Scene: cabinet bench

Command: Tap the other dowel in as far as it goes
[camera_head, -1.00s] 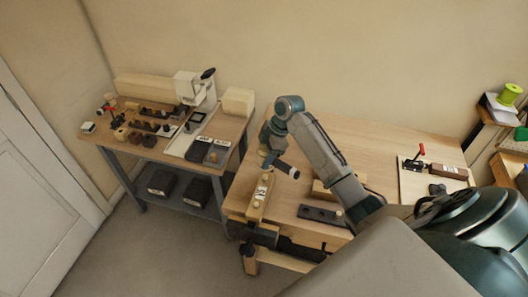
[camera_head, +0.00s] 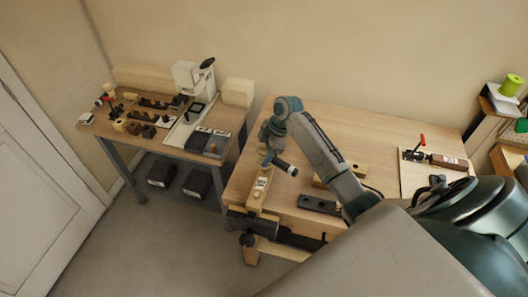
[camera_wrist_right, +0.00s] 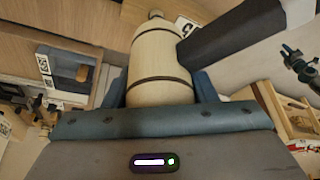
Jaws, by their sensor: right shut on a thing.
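My right gripper (camera_head: 267,158) is above the left end of the workbench. In the wrist view its fingers (camera_wrist_right: 160,95) are shut on a pale wooden cylinder with brown bands, which seems to be part of a mallet (camera_wrist_right: 160,65). A dark bar reaches right from near it; in the head view a dark cylinder with a pale end (camera_head: 288,168) juts right from below the gripper. A pale wooden block (camera_head: 258,194) with a white label is at the bench's front left corner, by the dark vise. A pale round peg end, seemingly a dowel (camera_head: 256,195), shows on it. Contact with the mallet is unclear. My left gripper is out of view.
A dark tray with holes (camera_head: 319,204) lies on the bench to the right. A board with a red-handled clamp (camera_head: 418,155) lies farther right. A side table (camera_head: 160,135) with several small parts stands left. The bench's back middle is clear.

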